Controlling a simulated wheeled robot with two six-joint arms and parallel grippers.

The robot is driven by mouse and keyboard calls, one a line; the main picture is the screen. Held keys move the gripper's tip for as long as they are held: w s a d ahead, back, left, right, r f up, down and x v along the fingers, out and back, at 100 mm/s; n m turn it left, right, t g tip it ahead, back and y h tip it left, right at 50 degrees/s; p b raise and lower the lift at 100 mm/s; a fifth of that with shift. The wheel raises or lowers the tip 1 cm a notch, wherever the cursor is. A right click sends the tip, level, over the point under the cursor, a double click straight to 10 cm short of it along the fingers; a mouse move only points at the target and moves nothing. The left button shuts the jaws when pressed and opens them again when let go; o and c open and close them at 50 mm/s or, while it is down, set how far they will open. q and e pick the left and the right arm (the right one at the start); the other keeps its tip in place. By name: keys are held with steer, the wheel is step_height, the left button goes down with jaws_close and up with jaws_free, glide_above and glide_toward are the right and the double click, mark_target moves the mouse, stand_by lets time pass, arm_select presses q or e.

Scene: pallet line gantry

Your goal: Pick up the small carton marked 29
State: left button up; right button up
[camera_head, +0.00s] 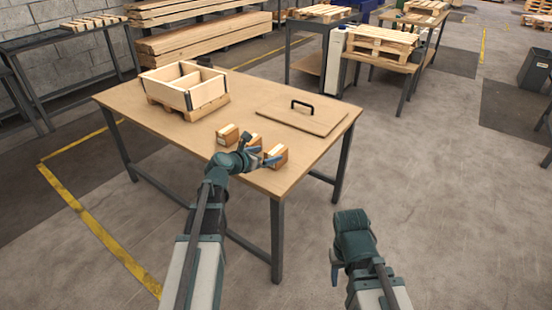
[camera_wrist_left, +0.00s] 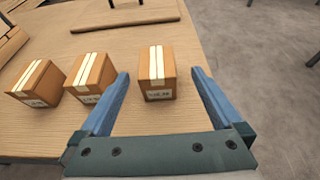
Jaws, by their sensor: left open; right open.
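Three small brown cartons with pale tape stripes stand in a row near the table's front edge. In the left wrist view they are the left carton (camera_wrist_left: 36,83), the middle carton (camera_wrist_left: 90,77) and the right carton (camera_wrist_left: 157,72). Each has a white label, too small for me to read surely, so I cannot tell which is marked 29. My left gripper (camera_head: 264,158) is open and empty. Its fingertips frame the right carton in the wrist view; contact does not show. My right gripper (camera_head: 335,270) is open and empty, low over the floor, right of the table.
The wooden table (camera_head: 170,128) carries a divided wooden box (camera_head: 205,92) at the back left. A flat lid with a black handle (camera_head: 302,104) lies at the right. Behind are a bench with a small pallet (camera_head: 383,44) and stacked timber (camera_head: 200,38).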

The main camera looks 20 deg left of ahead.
mark_target(272, 153)
arm_select(q)
steer(key=x, duration=0.1)
steer(key=b+x, duration=0.1)
steer(key=x, duration=0.1)
steer(key=b+x, duration=0.1)
steer(key=shift+w+a+f, duration=0.2)
steer(key=shift+w+a, duration=0.05)
steer(key=shift+a, duration=0.05)
steer(key=shift+w+d+f, duration=0.1)
steer(key=shift+w+d, duration=0.15)
steer(key=shift+w, duration=0.15)
steer(key=shift+s, duration=0.1)
steer(key=shift+c, duration=0.2)
jaws_close()
steer(key=shift+r+p, duration=0.9)
steer(key=shift+s+a+r+p, duration=0.1)
steer(key=shift+s+r+p, duration=0.1)
steer(key=shift+r+p, duration=0.35)
steer(key=shift+s+a+r+p, duration=0.1)
steer(key=shift+s+r+p, duration=0.1)
steer(key=shift+r+p, duration=0.35)
steer(key=s+a+r+p, duration=0.1)
steer(key=s+a, duration=0.6)
steer(key=s, duration=0.6)
steer(key=shift+s, duration=0.2)
